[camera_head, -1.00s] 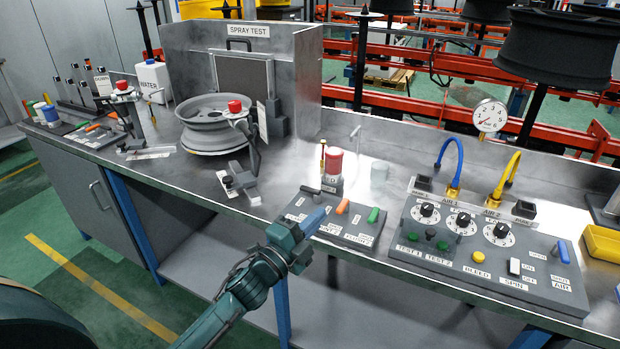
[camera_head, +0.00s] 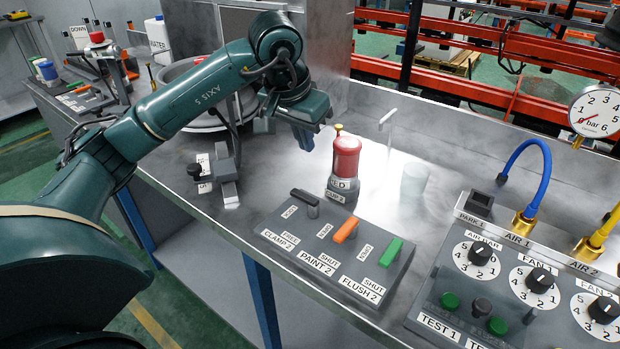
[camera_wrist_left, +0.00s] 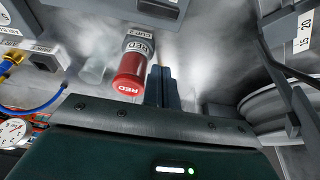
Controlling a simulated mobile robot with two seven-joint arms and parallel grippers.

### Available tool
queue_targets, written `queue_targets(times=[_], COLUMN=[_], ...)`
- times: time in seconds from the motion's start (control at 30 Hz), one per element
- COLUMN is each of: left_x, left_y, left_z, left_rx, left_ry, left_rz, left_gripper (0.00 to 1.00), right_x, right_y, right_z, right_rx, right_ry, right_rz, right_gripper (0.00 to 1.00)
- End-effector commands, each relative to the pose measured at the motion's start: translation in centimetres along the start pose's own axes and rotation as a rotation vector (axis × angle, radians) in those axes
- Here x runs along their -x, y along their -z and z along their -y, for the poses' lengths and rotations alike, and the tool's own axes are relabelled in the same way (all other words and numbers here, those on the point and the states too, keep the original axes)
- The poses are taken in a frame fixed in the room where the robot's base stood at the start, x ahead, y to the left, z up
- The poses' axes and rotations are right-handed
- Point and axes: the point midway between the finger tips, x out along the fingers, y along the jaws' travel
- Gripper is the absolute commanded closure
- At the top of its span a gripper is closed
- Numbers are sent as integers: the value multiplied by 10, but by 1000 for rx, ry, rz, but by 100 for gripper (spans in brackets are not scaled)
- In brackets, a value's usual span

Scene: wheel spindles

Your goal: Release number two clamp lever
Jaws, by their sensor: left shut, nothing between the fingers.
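The black clamp lever (camera_head: 304,198) sits at the left end of a grey panel (camera_head: 378,292), above a label reading CLAMP 2. Its handle points toward the back left, unlike the other two levers. My left gripper (camera_head: 304,138) is above the bench behind the panel, clear of the lever, its fingers pointing down. In the left wrist view the fingers (camera_wrist_left: 162,88) are shut with nothing between them. A red cup (camera_wrist_left: 130,72) is just beside them there; it stands behind the panel in the head view (camera_head: 346,160). My right gripper is not in view.
An orange lever (camera_head: 346,230) and a green lever (camera_head: 391,252) share the panel. A wheel on a round stand (camera_head: 200,118) is partly behind my left arm. A small clamp fixture (camera_head: 222,172) stands left of the gripper. Another control box (camera_head: 450,290) is to the right.

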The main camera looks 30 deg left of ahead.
Motion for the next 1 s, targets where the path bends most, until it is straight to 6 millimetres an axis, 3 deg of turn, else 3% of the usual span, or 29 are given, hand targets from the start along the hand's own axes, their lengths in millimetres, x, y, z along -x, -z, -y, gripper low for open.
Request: queue_targets(times=[0.17, 0.33, 0.77, 1.0], left_x=[-1, -14, -102, -90], left_y=[0, 0, -1, -30], left_z=[-1, -1, -3, -2], left_rx=[2, 3, 4, 2], left_ry=[-4, -6, -9, -7], left_rz=[1, 4, 6, 2], left_gripper=[100, 100, 100, 100], right_x=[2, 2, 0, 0], right_y=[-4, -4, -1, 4], right_z=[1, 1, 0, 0], right_rx=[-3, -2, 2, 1], right_ry=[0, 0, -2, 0], right_rz=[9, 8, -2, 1], right_gripper=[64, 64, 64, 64])
